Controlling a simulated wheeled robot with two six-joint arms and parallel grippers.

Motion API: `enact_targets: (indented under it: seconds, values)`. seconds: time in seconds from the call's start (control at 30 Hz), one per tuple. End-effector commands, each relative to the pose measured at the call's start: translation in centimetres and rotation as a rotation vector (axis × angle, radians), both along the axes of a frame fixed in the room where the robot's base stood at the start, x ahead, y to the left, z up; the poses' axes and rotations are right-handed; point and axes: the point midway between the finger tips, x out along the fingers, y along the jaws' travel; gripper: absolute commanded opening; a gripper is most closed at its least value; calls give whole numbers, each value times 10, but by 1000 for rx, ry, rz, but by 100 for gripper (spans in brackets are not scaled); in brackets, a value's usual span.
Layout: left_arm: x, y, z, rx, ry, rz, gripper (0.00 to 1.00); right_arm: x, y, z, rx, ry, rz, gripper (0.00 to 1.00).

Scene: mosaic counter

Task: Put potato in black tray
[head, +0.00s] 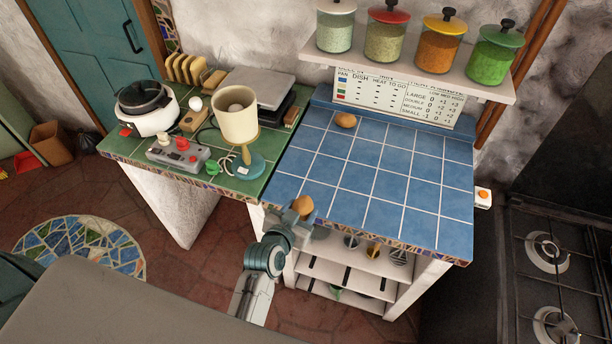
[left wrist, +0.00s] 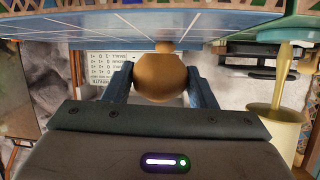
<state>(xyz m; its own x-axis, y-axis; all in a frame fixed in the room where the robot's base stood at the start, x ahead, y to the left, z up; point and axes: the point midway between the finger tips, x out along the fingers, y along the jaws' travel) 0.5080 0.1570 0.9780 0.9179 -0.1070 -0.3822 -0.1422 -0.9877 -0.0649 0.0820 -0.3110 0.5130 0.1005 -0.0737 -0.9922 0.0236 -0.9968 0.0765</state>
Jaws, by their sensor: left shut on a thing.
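My left gripper (head: 300,208) is shut on a brown potato (head: 304,205), just at the front left edge of the blue-tiled counter. In the left wrist view the potato (left wrist: 160,77) sits between the two blue-grey fingers of the gripper (left wrist: 160,88). A second brown, potato-like thing (head: 346,120) lies at the back of the blue tiles, away from the gripper. A black, tray-like thing (head: 272,114) stands at the back of the green counter, partly under a grey flat plate; I cannot tell for sure that it is the black tray. My right gripper is not in view.
The green counter (head: 222,184) holds a cream cup-shaped thing on a stand (head: 238,118), a grey box with red knobs (head: 178,153) and a white cooker (head: 148,115). The blue tiles (head: 385,185) are mostly clear. A jar shelf (head: 410,70) overhangs the back; a stove (head: 555,260) stands right.

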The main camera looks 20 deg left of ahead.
Motion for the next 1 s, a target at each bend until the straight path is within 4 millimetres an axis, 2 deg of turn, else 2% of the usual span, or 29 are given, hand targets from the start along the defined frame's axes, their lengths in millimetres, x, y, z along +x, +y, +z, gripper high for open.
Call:
enact_targets:
  seconds: [0.17,0.27,0.3,0.5,0.63,1.0]
  values:
    - [11,2,0,1,-3,-1,25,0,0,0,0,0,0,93]
    - [32,8,-1,3,-4,-1,25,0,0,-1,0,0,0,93]
    - [43,10,-7,4,-8,-1,25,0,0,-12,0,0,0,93]
    - [95,23,-14,4,-7,0,25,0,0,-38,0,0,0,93]
    - [122,30,-15,1,-5,0,25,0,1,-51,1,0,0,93]
    - [153,37,-17,1,-2,0,25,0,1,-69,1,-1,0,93]
